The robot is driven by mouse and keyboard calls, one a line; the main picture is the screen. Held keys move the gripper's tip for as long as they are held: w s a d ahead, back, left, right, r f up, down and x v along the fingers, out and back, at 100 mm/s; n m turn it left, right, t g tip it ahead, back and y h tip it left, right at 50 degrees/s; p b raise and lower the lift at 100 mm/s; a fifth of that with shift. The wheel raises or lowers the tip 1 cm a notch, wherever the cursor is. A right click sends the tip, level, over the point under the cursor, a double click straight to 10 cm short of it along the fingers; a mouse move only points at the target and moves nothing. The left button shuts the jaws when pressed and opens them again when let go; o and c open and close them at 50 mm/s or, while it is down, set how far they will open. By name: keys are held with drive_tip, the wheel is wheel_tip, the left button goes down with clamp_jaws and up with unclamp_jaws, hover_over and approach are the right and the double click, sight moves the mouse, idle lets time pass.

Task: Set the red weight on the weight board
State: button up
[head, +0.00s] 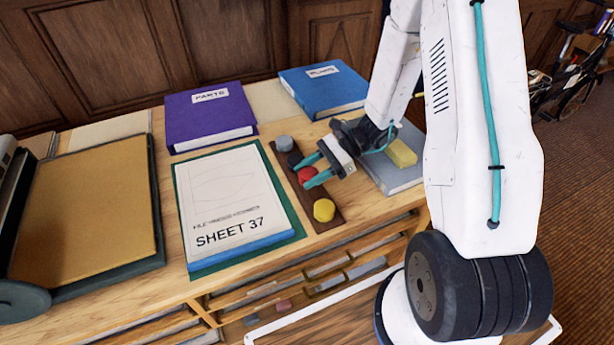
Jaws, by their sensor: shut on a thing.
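The weight board (324,228) is a narrow dark brown strip on the wooden desk, right of the sheet stack. A grey weight (284,143) sits at its far end and a yellow weight (324,210) near its near end. A dark round shape (294,159) shows beyond my gripper. My gripper (308,171), with teal fingertips, reaches in from the right over the middle of the board. It is shut on the red weight (307,175), which shows between the fingertips. I cannot tell whether the red weight touches the board.
A paper stack marked SHEET 37 (235,200) lies left of the board on a green mat. A purple PARTS binder (209,117) and a blue binder (322,91) lie behind. A grey-blue book (398,172) with a yellow block (401,153) is to the right. Open drawers (300,290) are below.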

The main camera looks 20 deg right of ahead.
drive_tip(key=shift+f, duration=1.5)
drive_tip(key=o, duration=1.3)
drive_tip(key=shift+f, duration=0.15)
drive_tip(key=shift+o, duration=0.2)
